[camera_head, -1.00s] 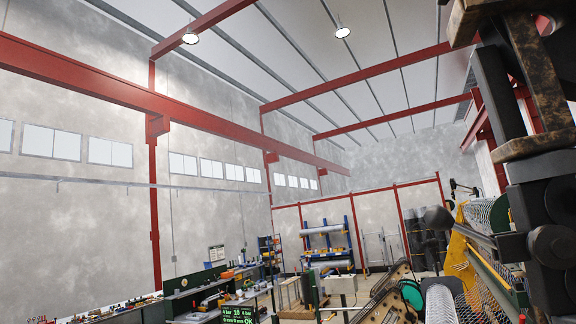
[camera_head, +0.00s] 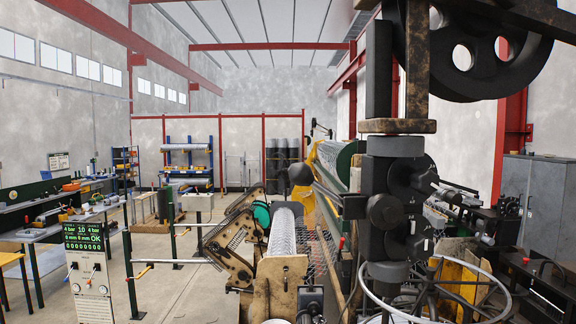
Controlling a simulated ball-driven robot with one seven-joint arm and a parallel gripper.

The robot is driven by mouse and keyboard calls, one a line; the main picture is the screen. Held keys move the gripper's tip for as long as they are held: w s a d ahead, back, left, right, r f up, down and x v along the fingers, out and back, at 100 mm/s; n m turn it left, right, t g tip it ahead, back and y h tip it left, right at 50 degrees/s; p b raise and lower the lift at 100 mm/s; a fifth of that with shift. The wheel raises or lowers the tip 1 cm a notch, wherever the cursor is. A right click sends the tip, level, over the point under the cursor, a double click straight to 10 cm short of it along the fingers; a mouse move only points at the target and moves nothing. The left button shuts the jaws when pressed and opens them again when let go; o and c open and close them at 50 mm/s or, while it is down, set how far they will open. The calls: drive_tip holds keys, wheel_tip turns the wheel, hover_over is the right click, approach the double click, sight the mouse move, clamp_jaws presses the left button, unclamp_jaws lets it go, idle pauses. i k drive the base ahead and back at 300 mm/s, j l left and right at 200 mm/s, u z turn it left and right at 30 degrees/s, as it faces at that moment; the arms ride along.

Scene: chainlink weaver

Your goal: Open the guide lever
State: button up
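A dark rod ending in a large black ball knob (camera_head: 300,173) reaches left from a dark upright machine head (camera_head: 390,210). It looks like a lever, but I cannot tell if it is the guide lever. The machine head has round knobs and discs and stands right of the middle, under a rusty bracket (camera_head: 398,126). The knob sticks out above the rolled wire mesh (camera_head: 283,232). My gripper is not in view, so its state and its place relative to the lever do not show.
A control panel (camera_head: 90,265) with a green display stands at lower left. A slanted perforated frame (camera_head: 235,245) sits left of the mesh. Workbenches (camera_head: 60,215) line the left wall, with open floor between. A large spoked handwheel (camera_head: 440,295) is at lower right.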

sight(300, 174)
drive_tip(key=i+l, duration=0.1)
drive_tip(key=i, duration=0.35)
drive_tip(key=i+l, duration=0.1)
drive_tip(key=i, duration=0.4)
